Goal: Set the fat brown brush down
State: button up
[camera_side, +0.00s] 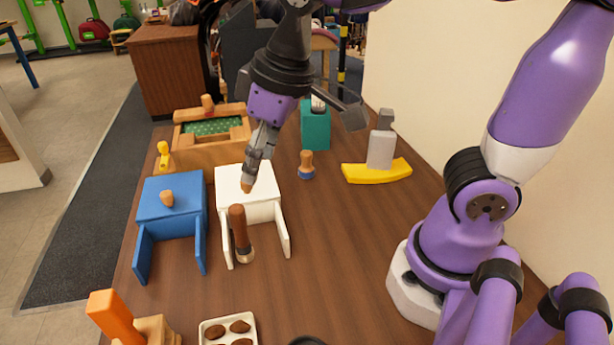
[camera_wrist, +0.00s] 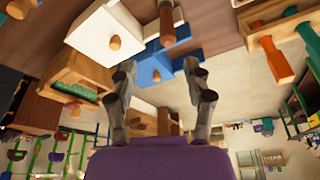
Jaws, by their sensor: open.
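The brush is clear of the fingers. Whether the tips touch the knob cannot be told.
A blue stand (camera_side: 160,205) with a wooden knob is on the left. A small blue-based brush (camera_side: 306,166), a yellow curved piece (camera_side: 377,174) and a teal block (camera_side: 316,128) stand behind. A white tray (camera_side: 207,324) is in front. Bare table lies right of the white stand.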

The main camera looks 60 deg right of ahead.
jog(key=s+d+m+t+h, duration=0.1)
jog(key=s+d+m+t, duration=0.1)
jog(key=s+d, duration=0.3)
jog(key=shift+d+f+m, duration=0.45)
jog(key=shift+d+m, duration=0.05)
jog(key=shift+d, duration=0.65)
